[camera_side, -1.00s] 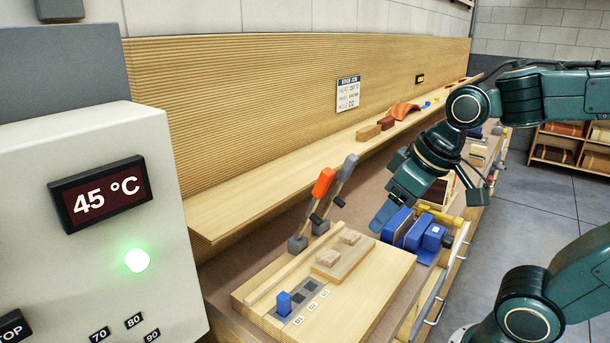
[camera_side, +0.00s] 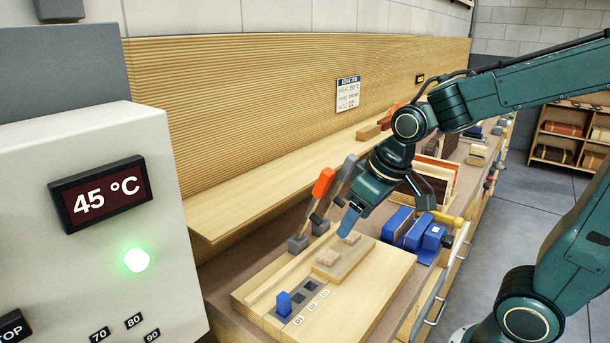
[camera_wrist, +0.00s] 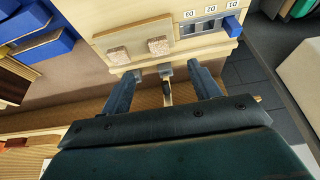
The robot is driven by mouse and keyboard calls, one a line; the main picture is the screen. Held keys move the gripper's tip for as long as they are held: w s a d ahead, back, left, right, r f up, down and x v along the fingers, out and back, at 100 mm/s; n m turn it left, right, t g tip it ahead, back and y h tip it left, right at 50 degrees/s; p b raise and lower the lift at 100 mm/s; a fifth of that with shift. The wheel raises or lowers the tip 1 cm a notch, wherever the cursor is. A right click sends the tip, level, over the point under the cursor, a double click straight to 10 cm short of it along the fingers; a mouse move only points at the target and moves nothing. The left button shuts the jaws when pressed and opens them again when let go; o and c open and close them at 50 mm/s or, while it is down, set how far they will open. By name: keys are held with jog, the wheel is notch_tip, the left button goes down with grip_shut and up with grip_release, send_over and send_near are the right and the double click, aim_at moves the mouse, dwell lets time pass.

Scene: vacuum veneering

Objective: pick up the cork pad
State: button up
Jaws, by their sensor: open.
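Two small tan cork pads lie on a pale wooden block on the board. In the side view one cork pad (camera_side: 327,257) is nearer the camera and the other (camera_side: 351,237) is farther back. In the wrist view one pad (camera_wrist: 118,55) is at left and one (camera_wrist: 158,46) at right, both beyond the fingertips. My gripper (camera_side: 347,222) has its blue fingers just above and behind the farther pad, apart from it. In the wrist view the gripper (camera_wrist: 162,72) is open and empty, its fingers spread wide.
A toggle clamp with an orange handle (camera_side: 323,183) and one with a grey handle (camera_side: 348,166) stand close left of my gripper. A blue block (camera_side: 284,303) sits in a slot at the board's front. Blue blocks (camera_side: 412,230) stand at right. The board's right side is clear.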

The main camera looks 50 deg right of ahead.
send_near(332, 256)
jog(key=x, duration=0.2)
jog(key=shift+a+f, duration=0.2)
jog(key=shift+f, duration=0.25)
jog(key=shift+f, duration=0.1)
jog(key=shift+d+x, duration=0.2)
jog(key=shift+x, duration=2.3)
jog(key=shift+w, duration=0.15)
jog(key=c, duration=1.1)
